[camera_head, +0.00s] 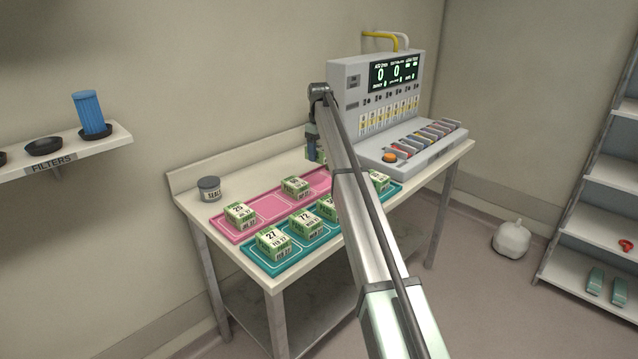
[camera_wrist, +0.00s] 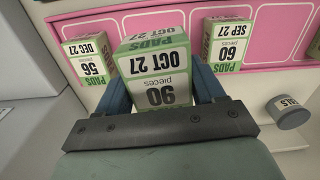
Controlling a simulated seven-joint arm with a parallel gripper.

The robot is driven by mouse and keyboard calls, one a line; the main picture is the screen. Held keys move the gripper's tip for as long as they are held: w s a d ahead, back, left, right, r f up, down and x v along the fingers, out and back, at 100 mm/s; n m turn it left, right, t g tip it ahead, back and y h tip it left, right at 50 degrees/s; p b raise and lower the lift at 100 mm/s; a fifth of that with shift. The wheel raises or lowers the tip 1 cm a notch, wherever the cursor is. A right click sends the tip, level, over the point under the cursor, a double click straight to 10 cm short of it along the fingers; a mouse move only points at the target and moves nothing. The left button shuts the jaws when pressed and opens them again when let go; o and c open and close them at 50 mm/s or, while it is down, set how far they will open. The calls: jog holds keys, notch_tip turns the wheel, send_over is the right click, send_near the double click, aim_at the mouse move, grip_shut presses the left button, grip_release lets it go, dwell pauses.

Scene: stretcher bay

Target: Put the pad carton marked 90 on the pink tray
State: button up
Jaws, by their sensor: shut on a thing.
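The pad carton marked 90 (camera_wrist: 158,75), green and white with OCT 27 on it, is between the fingers of my gripper (camera_wrist: 165,88) in the wrist view. My gripper is shut on it. The pink tray (camera_wrist: 270,30) lies beneath, and the carton shows over it between the cartons marked 56 (camera_wrist: 90,62) and 60 (camera_wrist: 228,45). I cannot tell whether the held carton touches the tray. In the head view the pink tray (camera_head: 265,204) is partly hidden by my arm, and my gripper (camera_head: 312,145) is over its far right part.
A teal tray (camera_head: 300,250) with several cartons lies along the table's near side. A grey SEALS tin (camera_head: 209,189) stands left of the pink tray. A grey counting machine (camera_head: 378,85) with coloured slots stands close on the right.

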aim_at(319, 182)
jog(key=shift+w+a+r, duration=0.1)
jog(key=shift+w+r, duration=0.05)
jog(key=shift+w, duration=0.55)
jog(key=shift+m, duration=0.4)
jog(key=shift+f, duration=5)
jog(key=shift+f, duration=0.15)
jog(key=o, duration=1.2)
notch_tip(319, 182, up, 12)
jog(key=shift+r, duration=0.15)
